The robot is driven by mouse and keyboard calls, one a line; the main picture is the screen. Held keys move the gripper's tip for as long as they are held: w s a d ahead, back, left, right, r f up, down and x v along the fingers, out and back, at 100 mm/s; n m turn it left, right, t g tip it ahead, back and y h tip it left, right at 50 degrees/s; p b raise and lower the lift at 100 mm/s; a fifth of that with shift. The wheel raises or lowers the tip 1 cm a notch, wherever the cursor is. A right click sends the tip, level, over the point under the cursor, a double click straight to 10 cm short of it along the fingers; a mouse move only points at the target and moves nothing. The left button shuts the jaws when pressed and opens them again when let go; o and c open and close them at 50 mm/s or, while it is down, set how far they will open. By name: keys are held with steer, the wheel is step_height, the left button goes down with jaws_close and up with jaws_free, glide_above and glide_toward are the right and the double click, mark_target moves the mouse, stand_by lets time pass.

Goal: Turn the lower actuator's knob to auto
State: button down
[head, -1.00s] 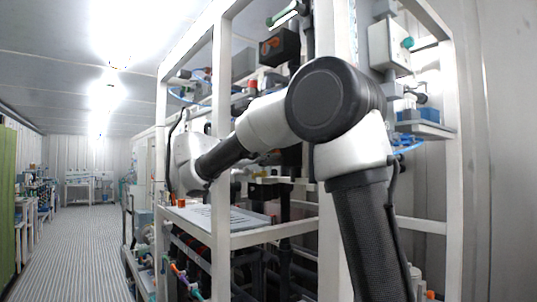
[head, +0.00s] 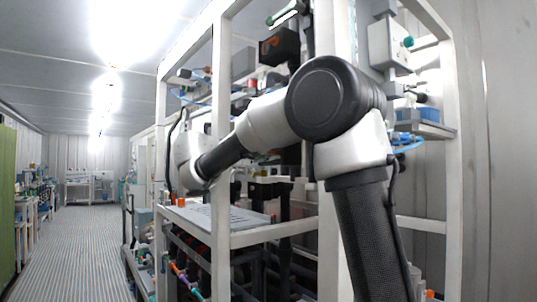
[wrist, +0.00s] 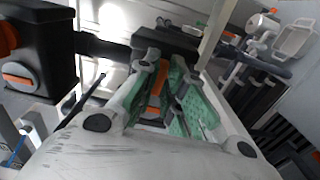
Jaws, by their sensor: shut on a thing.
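In the wrist view my gripper (wrist: 168,98) has its green-padded fingers closed around an orange knob (wrist: 154,100), of which a strip shows between them. Behind the fingers is a dark body (wrist: 165,38), partly hidden by them. Another black actuator (wrist: 40,50) with an orange knob (wrist: 18,77) stands at the left of the wrist view, apart from my gripper. In the head view a black actuator (head: 283,46) with an orange knob (head: 272,42) sits high in the rack. My fingers and the held knob are hidden there. The held knob's setting cannot be read.
A white rack frame (head: 221,100) stands around my arm, with posts close to the wrist. A grey panel (head: 215,217) lies on its rail below. Pipes and fittings fill the rack. The aisle floor (head: 85,240) at the left is clear.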

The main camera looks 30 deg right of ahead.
steer(key=c, duration=1.5)
jaws_free()
steer(key=a, duration=0.4)
steer(key=s+a, duration=0.1)
steer(key=a, duration=0.3)
steer(key=s+a, duration=0.1)
steer(key=a, duration=0.2)
steer(key=shift+s+a, duration=0.15)
steer(key=shift+a, duration=0.25)
